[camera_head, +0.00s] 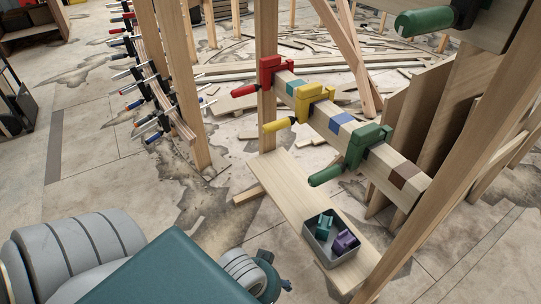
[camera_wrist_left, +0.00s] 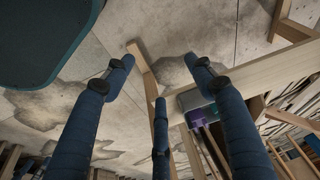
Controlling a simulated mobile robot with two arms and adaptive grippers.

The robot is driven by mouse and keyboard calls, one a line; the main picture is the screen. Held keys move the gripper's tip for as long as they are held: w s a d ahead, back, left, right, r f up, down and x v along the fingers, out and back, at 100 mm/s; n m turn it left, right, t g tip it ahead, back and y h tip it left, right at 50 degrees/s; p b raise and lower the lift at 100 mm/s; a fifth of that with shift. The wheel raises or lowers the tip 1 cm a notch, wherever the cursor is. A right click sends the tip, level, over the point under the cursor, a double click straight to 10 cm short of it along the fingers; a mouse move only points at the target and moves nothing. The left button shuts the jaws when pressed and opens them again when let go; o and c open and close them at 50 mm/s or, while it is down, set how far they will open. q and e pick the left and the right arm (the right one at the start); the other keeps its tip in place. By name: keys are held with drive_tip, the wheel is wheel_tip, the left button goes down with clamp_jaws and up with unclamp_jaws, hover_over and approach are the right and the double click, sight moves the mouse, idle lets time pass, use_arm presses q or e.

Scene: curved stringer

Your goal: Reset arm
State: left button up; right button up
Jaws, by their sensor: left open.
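My left arm (camera_head: 100,245) comes in at the lower left of the head view, with a grey jointed part and a teal cover. My left gripper (camera_wrist_left: 160,75) shows in the left wrist view with its dark blue fingers spread apart and nothing between them. Part of it also shows at the bottom edge of the head view (camera_head: 272,276), left of the plank and apart from it. The right gripper is in neither view.
A wooden beam (camera_head: 345,122) carries red (camera_head: 270,72), yellow (camera_head: 308,100) and green (camera_head: 362,148) clamps. Below, a grey box (camera_head: 317,250) with teal and purple pieces sits on a plank (camera_head: 285,198). Posts stand around. Several clamps line another beam at left. Cracked floor lies open between.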

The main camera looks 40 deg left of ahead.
use_arm(q)
drive_tip(key=shift+r+p, duration=0.1)
drive_tip(key=shift+p, duration=0.55)
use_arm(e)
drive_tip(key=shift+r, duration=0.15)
use_arm(q)
drive_tip(key=shift+w+p, duration=0.15)
drive_tip(key=shift+p, duration=1)
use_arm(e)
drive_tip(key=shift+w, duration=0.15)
use_arm(q)
drive_tip(key=s+a+f+g+p, duration=0.1)
drive_tip(key=s+f+p, duration=0.1)
drive_tip(key=s+p, duration=0.8)
drive_tip(key=s+a+f+g+p, duration=0.1)
drive_tip(key=s+p, duration=0.9)
drive_tip(key=p, duration=1.1)
drive_tip(key=shift+s+a+f, duration=0.2)
drive_tip(key=shift+a+f, duration=0.4)
drive_tip(key=shift+f, duration=0.35)
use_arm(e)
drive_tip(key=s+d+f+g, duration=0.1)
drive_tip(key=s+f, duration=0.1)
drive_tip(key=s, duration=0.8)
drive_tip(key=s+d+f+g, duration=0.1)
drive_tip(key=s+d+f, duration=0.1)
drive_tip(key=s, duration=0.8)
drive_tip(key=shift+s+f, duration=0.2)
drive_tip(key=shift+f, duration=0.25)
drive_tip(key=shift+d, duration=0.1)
